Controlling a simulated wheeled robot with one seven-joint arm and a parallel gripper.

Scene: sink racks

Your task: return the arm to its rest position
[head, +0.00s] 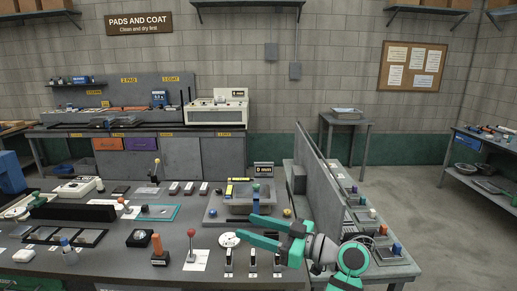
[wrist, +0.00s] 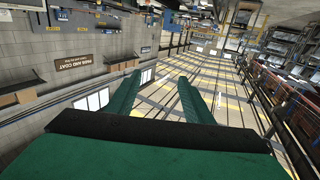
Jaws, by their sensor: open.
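My gripper (head: 251,230) is at the lower middle of the head view, above the near bench, with its two teal fingers pointing left. The fingers are apart and nothing is between them. My arm comes in from the bottom right, beside the grey upright panel. In the wrist view the two green fingers (wrist: 155,92) are also apart and empty. They point toward the far ceiling and wall of the room.
The near bench (head: 130,262) carries a red-knobbed lever (head: 191,236), an orange-handled tool (head: 157,246), and a grey fixture (head: 240,203). A grey upright panel (head: 325,185) divides the bench to the right. Open floor (head: 440,230) lies further right.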

